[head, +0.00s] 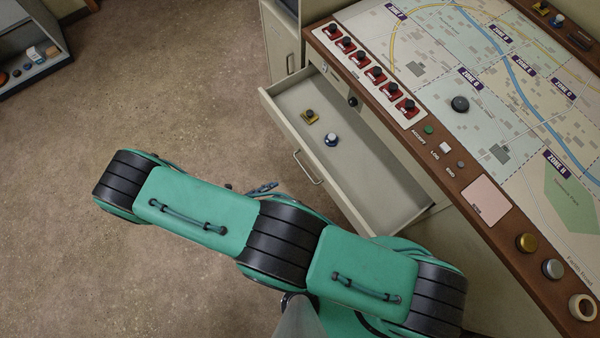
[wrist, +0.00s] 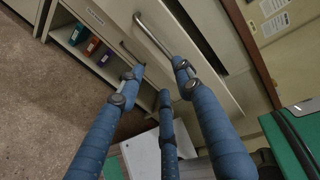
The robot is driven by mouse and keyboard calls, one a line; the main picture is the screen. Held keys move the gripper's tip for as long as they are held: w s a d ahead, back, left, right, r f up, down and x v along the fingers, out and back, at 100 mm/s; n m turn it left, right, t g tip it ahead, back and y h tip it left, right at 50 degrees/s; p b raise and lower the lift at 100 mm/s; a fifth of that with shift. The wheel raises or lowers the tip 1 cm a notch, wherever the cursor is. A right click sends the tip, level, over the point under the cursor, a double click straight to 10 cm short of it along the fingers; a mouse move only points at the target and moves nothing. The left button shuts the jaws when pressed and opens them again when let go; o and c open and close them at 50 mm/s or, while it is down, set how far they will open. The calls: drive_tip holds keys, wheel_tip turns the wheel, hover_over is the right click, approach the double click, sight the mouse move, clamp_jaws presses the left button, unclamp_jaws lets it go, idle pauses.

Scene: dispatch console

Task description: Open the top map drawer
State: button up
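The top map drawer (head: 385,163) is pulled out of the console in the head view, with its inside showing. Its bar handle (head: 308,168) is on the front panel. In the wrist view a bar handle (wrist: 152,36) on a pale drawer front runs down toward my fingers. My gripper (wrist: 158,77) has its three blue fingers spread apart with nothing held between them. The right fingertip is close to the handle's lower end; I cannot tell whether it touches. In the head view my green arm hides most of the gripper.
The map console (head: 465,190) with red switches is at right. Floor left of the drawer is clear.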

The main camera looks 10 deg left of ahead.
drive_tip(key=b+x, duration=0.1)
drive_tip(key=x, duration=1.3)
drive_tip(key=shift+r, duration=0.1)
drive_tip(key=shift+c, duration=0.3)
clamp_jaws()
drive_tip(key=shift+a, duration=0.1)
